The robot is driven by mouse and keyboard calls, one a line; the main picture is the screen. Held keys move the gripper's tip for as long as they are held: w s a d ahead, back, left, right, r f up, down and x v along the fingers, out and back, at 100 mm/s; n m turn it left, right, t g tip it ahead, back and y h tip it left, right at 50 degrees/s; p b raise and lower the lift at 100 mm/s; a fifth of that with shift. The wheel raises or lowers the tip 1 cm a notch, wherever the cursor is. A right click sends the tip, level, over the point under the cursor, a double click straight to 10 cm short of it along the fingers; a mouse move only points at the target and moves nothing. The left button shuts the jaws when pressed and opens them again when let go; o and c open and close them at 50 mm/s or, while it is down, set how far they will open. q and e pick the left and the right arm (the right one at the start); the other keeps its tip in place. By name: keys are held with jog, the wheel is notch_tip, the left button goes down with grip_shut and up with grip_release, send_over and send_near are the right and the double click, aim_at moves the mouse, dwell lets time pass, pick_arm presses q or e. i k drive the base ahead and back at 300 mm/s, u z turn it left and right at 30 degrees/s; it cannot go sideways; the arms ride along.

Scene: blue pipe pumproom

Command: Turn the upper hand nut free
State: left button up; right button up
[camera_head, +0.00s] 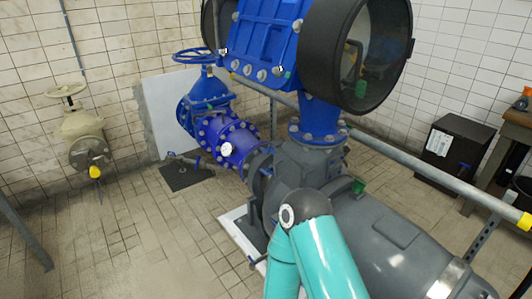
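A blue housing (262,38) at the top centre has a ribbed cover. Several small silvery bolts or nuts (261,75) sit along its lower edge. A small light knob (223,52) sticks out at its left side and another nut-like piece (297,25) shows near its upper right edge. I cannot tell from this view which one is the upper hand nut. Neither of my grippers is in view. Only teal links of one of my arms show at the bottom centre.
A wide black ring (358,60) stands right of the housing. Below are a grey pump body (395,235) and a blue valve with handwheel (200,57). A grey rail (440,176) with a yellow end crosses the right. Tiled floor (120,235) is free at left.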

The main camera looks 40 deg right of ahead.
aim_at(270, 149)
jog(key=k, duration=0.6)
jog(key=u, duration=0.3)
jog(key=i, duration=2.5)
jog(key=z, duration=1.05)
jog(key=i, duration=0.85)
jog(key=z, duration=0.5)
jog(key=k, duration=0.9)
jog(key=z, duration=0.2)
jog(key=i, duration=0.6)
